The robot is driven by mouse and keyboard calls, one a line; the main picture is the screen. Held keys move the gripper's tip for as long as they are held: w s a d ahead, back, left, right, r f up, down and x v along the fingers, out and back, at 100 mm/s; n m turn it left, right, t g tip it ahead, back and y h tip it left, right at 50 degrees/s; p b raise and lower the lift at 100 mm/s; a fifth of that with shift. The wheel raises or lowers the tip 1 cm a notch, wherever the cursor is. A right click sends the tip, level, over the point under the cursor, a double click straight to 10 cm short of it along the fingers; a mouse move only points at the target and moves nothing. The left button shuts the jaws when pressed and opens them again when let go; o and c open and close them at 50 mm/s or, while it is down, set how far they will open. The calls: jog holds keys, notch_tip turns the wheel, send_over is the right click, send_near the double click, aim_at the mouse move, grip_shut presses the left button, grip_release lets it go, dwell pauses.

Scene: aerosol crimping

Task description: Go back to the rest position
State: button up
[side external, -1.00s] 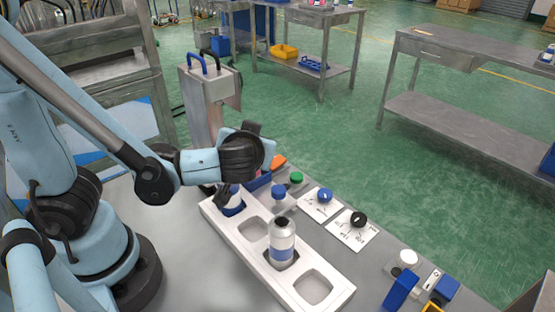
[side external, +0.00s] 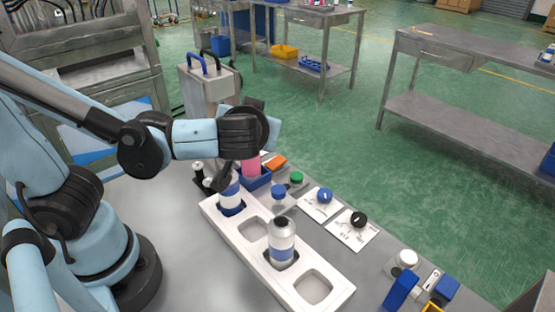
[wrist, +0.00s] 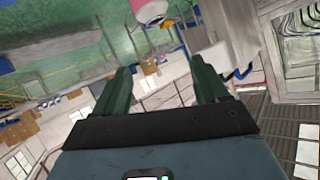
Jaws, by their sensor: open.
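My gripper (wrist: 163,88) shows in the wrist view with its two dark green fingers apart and nothing between them. In the side view my gripper (side external: 240,140) is above the far end of the white rack (side external: 318,262). One can with a blue band (side external: 229,193) stands in the rack's far slot, just below the gripper. I cannot tell whether a finger touches it. Another can (side external: 281,240) stands upright in a nearer slot. The two other slots are empty.
A pink can (side external: 250,168) is at a blue bin (side external: 257,182) behind the gripper. A grey machine (side external: 204,95) stands behind my arm. Dial plates (side external: 352,230), a green button (side external: 296,178) and blue blocks (side external: 401,290) line the table's right side.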

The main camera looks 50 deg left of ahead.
jog(key=w+d+r+v, duration=0.1)
jog(key=w+v, duration=0.1)
jog(key=v, duration=0.8)
notch_tip(320, 180, down, 7)
jog(key=w+a+m+t+h, duration=0.1)
jog(key=w+m+t+h, duration=0.1)
jog(key=m+t+h, duration=0.2)
jog(key=shift+m+h, duration=1.4)
jog(key=shift+m, duration=0.2)
jog(key=shift+w, duration=0.1)
